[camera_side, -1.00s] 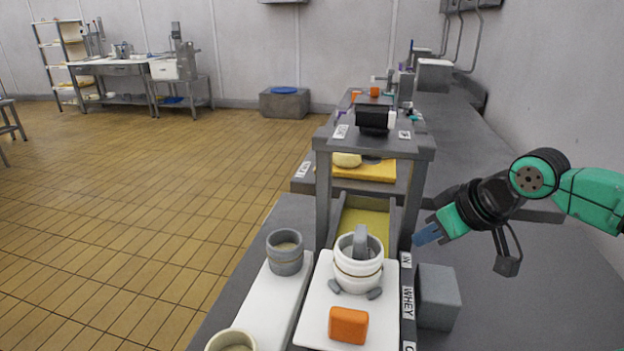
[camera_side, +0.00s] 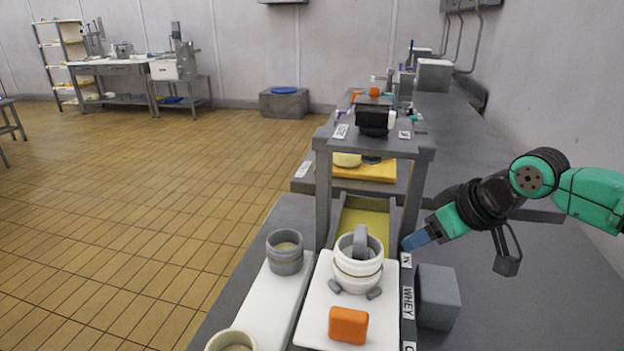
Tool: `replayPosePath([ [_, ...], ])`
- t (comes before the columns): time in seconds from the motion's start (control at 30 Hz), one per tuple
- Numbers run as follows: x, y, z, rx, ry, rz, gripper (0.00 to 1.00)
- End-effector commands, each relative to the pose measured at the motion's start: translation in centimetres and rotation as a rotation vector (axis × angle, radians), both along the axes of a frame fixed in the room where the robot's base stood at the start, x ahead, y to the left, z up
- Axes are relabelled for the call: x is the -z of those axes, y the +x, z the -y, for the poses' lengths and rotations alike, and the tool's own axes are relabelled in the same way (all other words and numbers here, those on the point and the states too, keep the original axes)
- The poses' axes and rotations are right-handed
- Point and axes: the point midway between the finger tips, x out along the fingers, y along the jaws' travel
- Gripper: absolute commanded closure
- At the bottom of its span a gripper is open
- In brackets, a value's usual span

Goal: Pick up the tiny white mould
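A small white round vessel (camera_side: 355,275) with thin brown bands stands upright on a white board, with a grey bar across its mouth and grey pieces at its foot. It may be the tiny white mould, but I cannot be sure. A cream-white round mould (camera_side: 232,343) is cut off at the bottom edge. My gripper (camera_side: 406,244) has blue fingertips and reaches in from the right, just right of the white vessel and apart from it in the picture. Its fingers are seen from the side, so I cannot tell whether they are open. I see nothing held.
A grey mould (camera_side: 285,254) stands left of the white vessel on a pale strip. An orange block (camera_side: 348,325) lies in front. A grey shelf frame (camera_side: 322,195) rises behind, close to my gripper.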

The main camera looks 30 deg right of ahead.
Motion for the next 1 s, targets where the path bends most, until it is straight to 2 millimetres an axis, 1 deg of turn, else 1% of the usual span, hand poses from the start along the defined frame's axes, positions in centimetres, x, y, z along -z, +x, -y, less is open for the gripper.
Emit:
replayPosePath([
  [0.03,0.0,0.0,0.0,0.000,0.000,0.000,0.32],
  [0.13,0.0,0.0,0.0,0.000,0.000,0.000,0.03],
  [0.17,0.0,0.0,0.0,0.000,0.000,0.000,0.00],
  [0.37,0.0,0.0,0.0,0.000,0.000,0.000,0.00],
  [0.47,-0.6,0.0,0.0,0.000,0.000,0.000,0.00],
  [0.57,-2.1,0.0,0.0,0.000,0.000,0.000,0.00],
  [1.0,-13.3,0.0,0.0,0.000,0.000,0.000,0.00],
])
